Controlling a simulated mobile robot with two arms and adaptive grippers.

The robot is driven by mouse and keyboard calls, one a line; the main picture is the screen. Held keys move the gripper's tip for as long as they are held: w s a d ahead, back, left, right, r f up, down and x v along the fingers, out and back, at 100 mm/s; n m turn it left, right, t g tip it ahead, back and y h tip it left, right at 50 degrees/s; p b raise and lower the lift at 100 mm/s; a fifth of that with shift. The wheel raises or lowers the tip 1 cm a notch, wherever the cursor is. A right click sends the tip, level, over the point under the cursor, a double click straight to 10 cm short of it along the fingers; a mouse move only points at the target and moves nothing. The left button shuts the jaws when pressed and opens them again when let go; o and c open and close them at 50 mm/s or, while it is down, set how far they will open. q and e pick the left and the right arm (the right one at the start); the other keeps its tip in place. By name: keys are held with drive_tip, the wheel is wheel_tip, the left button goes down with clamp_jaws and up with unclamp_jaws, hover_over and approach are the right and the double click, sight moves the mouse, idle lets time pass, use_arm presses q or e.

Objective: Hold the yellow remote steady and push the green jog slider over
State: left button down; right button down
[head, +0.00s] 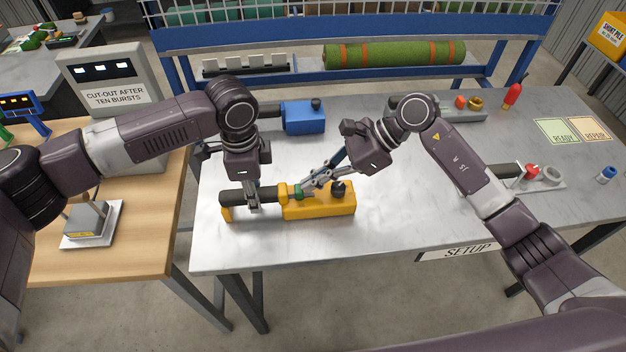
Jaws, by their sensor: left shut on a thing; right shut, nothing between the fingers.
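The yellow remote (325,207) lies along the front left of the metal table, with a dark round grip on its left part and a black knob on its top right. My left gripper (254,205) points down and is shut on the remote's dark grip. The green jog slider (299,193) is a small green piece on top of the remote, left of the black knob. My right gripper (304,190) reaches in from the right, shut and empty, with its fingertips at the slider. I cannot tell whether they touch it.
A blue device (303,117) with a dark handle lies behind on the table (400,225). A green turf roll (395,54) lies on the back rack. The table's front middle is clear.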

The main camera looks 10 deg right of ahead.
use_arm(q)
drive_tip(key=shift+s+f, duration=0.2)
use_arm(e)
drive_tip(key=v, duration=1)
use_arm(q)
drive_tip(key=c, duration=1.9)
unclamp_jaws()
drive_tip(key=shift+c, duration=0.2)
drive_tip(key=o, duration=0.4)
drive_tip(key=shift+w, duration=0.2)
use_arm(e)
drive_tip(key=shift+f, duration=0.1)
use_arm(q)
drive_tip(key=shift+r, duration=0.15)
